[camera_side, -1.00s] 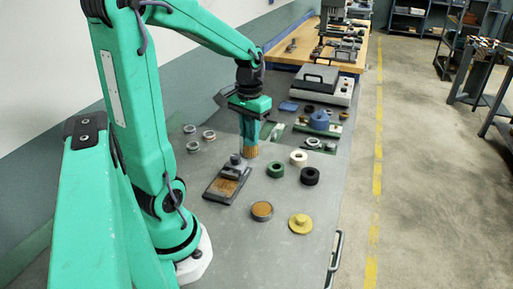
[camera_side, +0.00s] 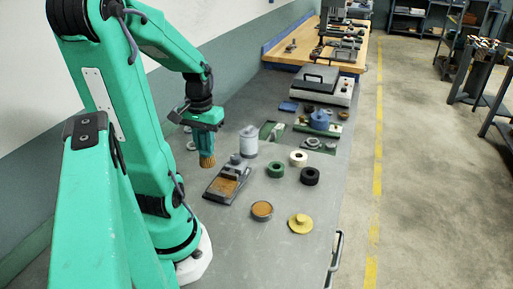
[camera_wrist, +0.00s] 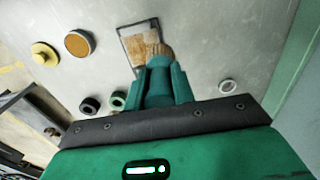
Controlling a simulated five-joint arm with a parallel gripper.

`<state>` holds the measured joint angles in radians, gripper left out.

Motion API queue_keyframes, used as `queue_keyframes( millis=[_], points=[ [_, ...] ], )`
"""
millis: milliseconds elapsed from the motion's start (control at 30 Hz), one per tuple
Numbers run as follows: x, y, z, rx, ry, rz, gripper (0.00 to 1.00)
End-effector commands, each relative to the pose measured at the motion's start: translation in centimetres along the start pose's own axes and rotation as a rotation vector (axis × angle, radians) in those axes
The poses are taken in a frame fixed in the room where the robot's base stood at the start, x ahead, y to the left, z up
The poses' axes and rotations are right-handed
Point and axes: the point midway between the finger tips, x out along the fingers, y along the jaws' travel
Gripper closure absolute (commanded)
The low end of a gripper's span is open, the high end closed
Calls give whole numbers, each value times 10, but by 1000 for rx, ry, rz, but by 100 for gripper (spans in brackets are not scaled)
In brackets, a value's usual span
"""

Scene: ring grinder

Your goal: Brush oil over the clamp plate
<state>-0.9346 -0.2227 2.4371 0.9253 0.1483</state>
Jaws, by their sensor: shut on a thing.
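My gripper (camera_side: 205,136) is shut on a brush whose tan bristles (camera_side: 207,159) point down. The bristles hang above the bench, left of and apart from the clamp plate in the side view. The clamp plate (camera_side: 226,187) is a dark-framed flat piece with a brown, patchy face and a grey knobbed block (camera_side: 236,166) at its far end. In the wrist view the bristles (camera_wrist: 158,49) overlap the edge of the plate (camera_wrist: 137,44). A round tin with a brown surface (camera_side: 262,210) sits nearer the camera.
A grey canister (camera_side: 249,143) stands behind the plate. Green (camera_side: 275,170), white (camera_side: 298,158) and black (camera_side: 310,176) rings lie to the right, with a yellow flanged piece (camera_side: 300,224) in front. A grey machine (camera_side: 320,85) stands farther back. The bench's near left is clear.

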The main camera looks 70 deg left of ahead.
Motion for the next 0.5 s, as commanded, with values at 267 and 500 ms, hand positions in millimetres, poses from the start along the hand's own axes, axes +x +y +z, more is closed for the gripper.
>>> queue_keyframes(
  millis=[267,500],
  points=[
    [17,0,0,1,-3,0,98],
    [39,0,0,1,-3,0,98]
  ],
)
